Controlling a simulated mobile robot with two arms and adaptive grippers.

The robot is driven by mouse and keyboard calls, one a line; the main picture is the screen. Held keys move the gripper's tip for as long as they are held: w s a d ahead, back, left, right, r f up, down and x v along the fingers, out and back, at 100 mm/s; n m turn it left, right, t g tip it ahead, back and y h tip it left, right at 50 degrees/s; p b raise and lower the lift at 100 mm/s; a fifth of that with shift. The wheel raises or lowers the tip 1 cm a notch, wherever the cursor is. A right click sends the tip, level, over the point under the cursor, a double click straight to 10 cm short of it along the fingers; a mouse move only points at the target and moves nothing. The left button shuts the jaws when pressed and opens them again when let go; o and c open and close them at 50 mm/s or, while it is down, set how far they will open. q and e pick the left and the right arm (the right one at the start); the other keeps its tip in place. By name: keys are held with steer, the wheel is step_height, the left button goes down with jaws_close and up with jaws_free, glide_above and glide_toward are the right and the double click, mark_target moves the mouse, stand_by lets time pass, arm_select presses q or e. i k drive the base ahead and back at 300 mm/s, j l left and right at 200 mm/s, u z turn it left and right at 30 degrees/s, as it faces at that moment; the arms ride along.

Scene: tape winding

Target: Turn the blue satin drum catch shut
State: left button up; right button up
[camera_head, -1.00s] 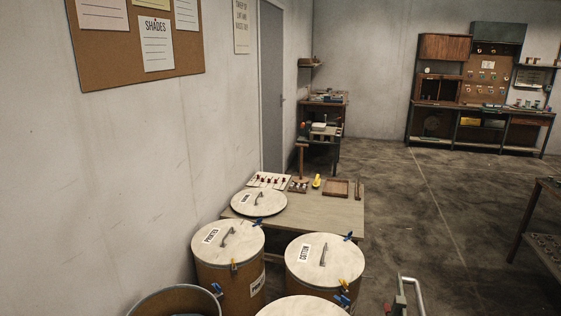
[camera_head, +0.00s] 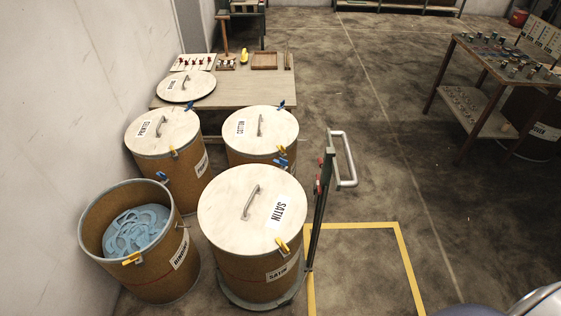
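The satin drum (camera_head: 250,275) stands at the front middle, brown with a pale round lid (camera_head: 235,210) resting on it, labelled SATIN. Its blue catch (camera_head: 281,163) is at the far rim, close to the cotton drum's near side. It is small, and I cannot tell whether it is turned open or shut. A yellow catch (camera_head: 283,244) is on the satin drum's near right rim and looks tilted. Neither of my grippers is in view.
A cotton drum (camera_head: 262,148) and a printed drum (camera_head: 185,175) stand behind, both lidded. An open binding drum (camera_head: 165,275) with blue strips is at left. A green hand truck with a grey handle (camera_head: 342,158) stands right of the satin drum. Yellow-marked floor (camera_head: 355,270) lies clear at right.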

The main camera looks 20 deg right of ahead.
mark_target(282, 161)
steer(key=i+l, duration=0.15)
steer(key=l, duration=0.25)
steer(key=i+l+z, duration=0.1)
steer(key=l, duration=0.3)
steer(key=i+l, duration=0.2)
steer(key=l, duration=0.2)
steer(key=i+l+z, duration=0.1)
steer(key=l, duration=0.3)
steer(key=i+l, duration=0.25)
steer(key=k+l+z, duration=0.05)
steer(key=l, duration=0.1)
